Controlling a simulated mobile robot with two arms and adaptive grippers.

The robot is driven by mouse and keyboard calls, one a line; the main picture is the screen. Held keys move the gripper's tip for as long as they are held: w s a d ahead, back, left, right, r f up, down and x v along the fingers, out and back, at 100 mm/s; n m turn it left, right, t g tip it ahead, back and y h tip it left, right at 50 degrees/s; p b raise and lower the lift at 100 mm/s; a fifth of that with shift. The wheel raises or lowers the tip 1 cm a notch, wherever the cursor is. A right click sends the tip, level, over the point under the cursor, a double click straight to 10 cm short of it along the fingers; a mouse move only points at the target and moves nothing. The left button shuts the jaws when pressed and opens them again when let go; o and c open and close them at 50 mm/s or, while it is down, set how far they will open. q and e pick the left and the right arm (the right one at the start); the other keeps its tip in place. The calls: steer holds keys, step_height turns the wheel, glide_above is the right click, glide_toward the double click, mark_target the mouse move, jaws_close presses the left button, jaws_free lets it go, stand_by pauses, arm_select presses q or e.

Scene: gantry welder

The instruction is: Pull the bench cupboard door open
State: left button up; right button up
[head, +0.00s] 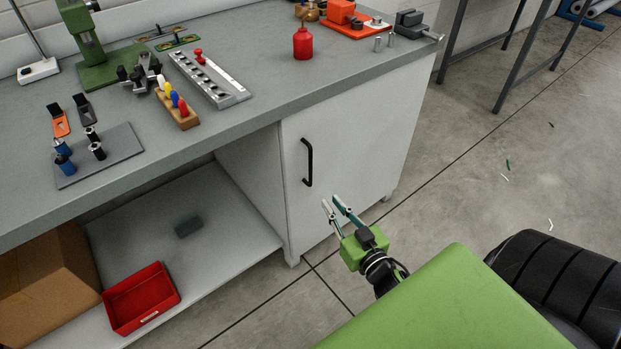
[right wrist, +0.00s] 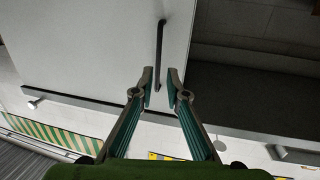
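The bench cupboard door (head: 355,140) is a pale grey panel under the right part of the bench, and it looks shut. Its black vertical bar handle (head: 309,162) is near the door's left edge. My right gripper (head: 331,202) is open and empty, in front of the door, below and right of the handle. In the right wrist view, the door (right wrist: 95,45) fills the upper left. The handle (right wrist: 161,45) lines up with the gap between the open fingertips (right wrist: 160,76), which appear short of it; contact cannot be seen. My left gripper is out of view.
The grey bench top (head: 235,120) carries a red bottle (head: 303,45), a tool rack and small fixtures. An open lower shelf left of the cupboard holds a red bin (head: 141,298) and a cardboard box (head: 45,280). The floor right of the cupboard is mostly clear.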

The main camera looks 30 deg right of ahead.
mark_target(311, 167)
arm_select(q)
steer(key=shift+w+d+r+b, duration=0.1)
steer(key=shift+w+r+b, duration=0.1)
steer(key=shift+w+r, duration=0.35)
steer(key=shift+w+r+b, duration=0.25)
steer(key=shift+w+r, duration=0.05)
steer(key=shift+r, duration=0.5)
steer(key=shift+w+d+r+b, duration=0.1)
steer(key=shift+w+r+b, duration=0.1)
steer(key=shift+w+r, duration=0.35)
arm_select(e)
steer(key=shift+t, duration=0.4)
steer(key=shift+w+d+r, duration=0.35)
steer(key=shift+w+r, duration=0.1)
steer(key=shift+w, duration=1.85)
steer(key=shift+w+d+r, duration=0.3)
steer(key=shift+w+r, duration=0.1)
steer(key=shift+w, duration=1.9)
steer(key=shift+w+d+r, duration=0.35)
steer(key=shift+w+r, duration=0.1)
steer(key=shift+w, duration=1.85)
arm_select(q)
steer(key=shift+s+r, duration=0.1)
arm_select(e)
jaws_close()
steer(key=shift+s, duration=0.15)
